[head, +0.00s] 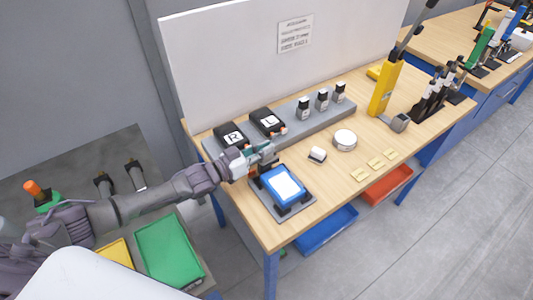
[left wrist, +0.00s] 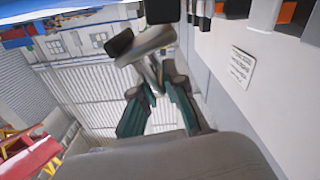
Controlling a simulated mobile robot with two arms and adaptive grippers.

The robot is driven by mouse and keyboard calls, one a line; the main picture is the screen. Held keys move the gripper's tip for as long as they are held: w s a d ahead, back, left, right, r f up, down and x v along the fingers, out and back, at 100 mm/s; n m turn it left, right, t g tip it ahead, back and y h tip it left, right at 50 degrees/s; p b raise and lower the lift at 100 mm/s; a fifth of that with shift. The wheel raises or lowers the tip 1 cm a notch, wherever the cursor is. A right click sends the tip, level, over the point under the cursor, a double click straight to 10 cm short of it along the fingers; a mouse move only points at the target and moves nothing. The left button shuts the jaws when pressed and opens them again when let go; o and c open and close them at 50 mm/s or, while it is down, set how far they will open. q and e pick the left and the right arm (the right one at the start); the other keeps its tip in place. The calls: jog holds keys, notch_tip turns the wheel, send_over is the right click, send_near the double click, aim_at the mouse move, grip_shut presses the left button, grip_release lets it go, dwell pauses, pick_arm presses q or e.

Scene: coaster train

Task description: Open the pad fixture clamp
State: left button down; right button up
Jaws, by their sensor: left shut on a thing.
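The pad fixture (head: 305,206) is a dark grey plate on the near part of the wooden table. It holds a blue pad with a white top (head: 284,186), with black pieces at its corners. My left gripper (head: 262,155) is at the fixture's back left corner, shut on the pad fixture clamp, which it mostly hides. In the left wrist view the teal fingers (left wrist: 158,88) close around a grey bar-like part (left wrist: 146,46) with a dark end; its exact shape is hard to tell. My right gripper is not in view.
A grey rack (head: 290,121) behind the fixture carries black blocks marked R and L and several small bottles. A white block (head: 317,155) and a round white part (head: 345,140) lie to the right. A yellow tool (head: 385,88) stands further back. Green, blue and red bins sit below.

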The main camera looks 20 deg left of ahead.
pick_arm(q)
jog(key=n, duration=0.1)
jog(key=w+a+n+b, duration=0.1)
jog(key=shift+a+r+n, duration=0.1)
jog(key=shift+n, duration=0.3)
jog(key=shift+w+a+f+n+b, duration=0.25)
jog(key=shift+a+n+b, duration=0.35)
jog(key=shift+n, duration=0.85)
jog(key=shift+w+a+f+n+b, duration=0.3)
jog(key=shift+n+b, duration=0.55)
jog(key=shift+n, duration=0.55)
jog(key=shift+w+a+f+n+b, duration=0.1)
jog(key=shift+w+a+n+b, duration=0.45)
jog(key=shift+n, duration=0.9)
jog(key=shift+s+d, duration=0.15)
jog(key=shift+s, duration=0.05)
jog(key=c, duration=1.2)
grip_release()
jog(key=shift+f, duration=0.15)
jog(key=shift+c, duration=0.2)
jog(key=shift+s, duration=0.1)
